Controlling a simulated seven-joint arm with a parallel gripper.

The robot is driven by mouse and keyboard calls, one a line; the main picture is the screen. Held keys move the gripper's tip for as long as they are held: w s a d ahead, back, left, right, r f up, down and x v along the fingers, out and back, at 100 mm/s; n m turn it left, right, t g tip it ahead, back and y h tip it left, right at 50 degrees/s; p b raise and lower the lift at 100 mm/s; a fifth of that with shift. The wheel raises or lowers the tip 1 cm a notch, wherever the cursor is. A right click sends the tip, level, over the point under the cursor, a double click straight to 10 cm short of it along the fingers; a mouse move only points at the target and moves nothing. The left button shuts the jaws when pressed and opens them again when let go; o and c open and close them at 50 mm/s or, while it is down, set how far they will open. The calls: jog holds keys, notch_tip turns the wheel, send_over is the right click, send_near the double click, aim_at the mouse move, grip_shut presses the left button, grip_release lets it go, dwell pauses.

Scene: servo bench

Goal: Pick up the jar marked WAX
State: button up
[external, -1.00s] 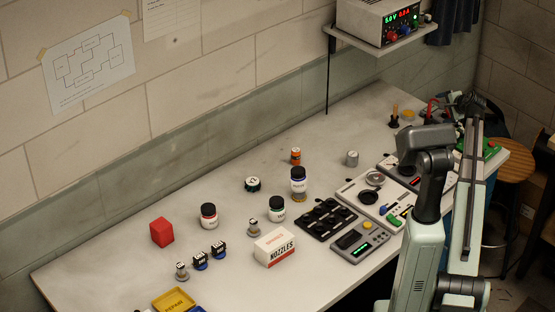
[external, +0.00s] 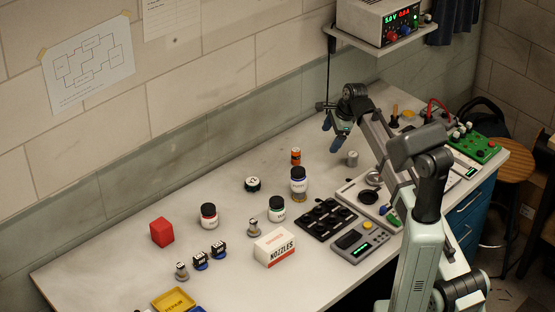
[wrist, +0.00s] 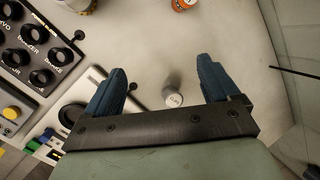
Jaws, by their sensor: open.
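Three black-lidded jars stand on the bench in the external view. The blue-banded one looks raised on a brownish round base. Their lettering is too small to read, so I cannot tell which is marked WAX. My gripper (external: 333,135) is open and empty above the back of the bench, to the right of and beyond the jars. In the wrist view my gripper's (wrist: 160,85) blue fingers are spread wide.
A grey metal cylinder (external: 352,158) stands near my gripper; it also shows between the fingers in the wrist view (wrist: 173,96). An orange canister (external: 296,156) and a dark round item (external: 252,184) stand near the jars. A black knob panel (external: 326,219) and NOZZLES box (external: 275,247) lie in front.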

jog(key=shift+m+g+h, duration=0.6)
jog(key=shift+g+h, duration=0.1)
jog(key=shift+h, duration=0.1)
jog(key=s+a, duration=1)
jog(key=shift+s+a+r, duration=0.1)
jog(key=shift+a+r, duration=0.1)
jog(key=m+h, duration=0.2)
send_near(277, 200)
jog(key=w+r, duration=0.1)
jog(key=w, duration=0.1)
jog(key=shift+g, duration=0.3)
jog(key=f, duration=0.8)
jog(key=shift+s+a+f, duration=0.15)
jog(key=shift+s+f, duration=0.15)
jog(key=shift+s, duration=0.1)
jog(key=shift+s+f, duration=0.15)
jog(key=shift+f, duration=1.15)
jog(key=shift+s+f, duration=0.2)
jog(key=shift+f, duration=1.1)
jog(key=shift+c, duration=0.4)
jog(key=c, duration=1.2)
jog(key=shift+o, duration=0.2)
jog(key=shift+r, duration=0.1)
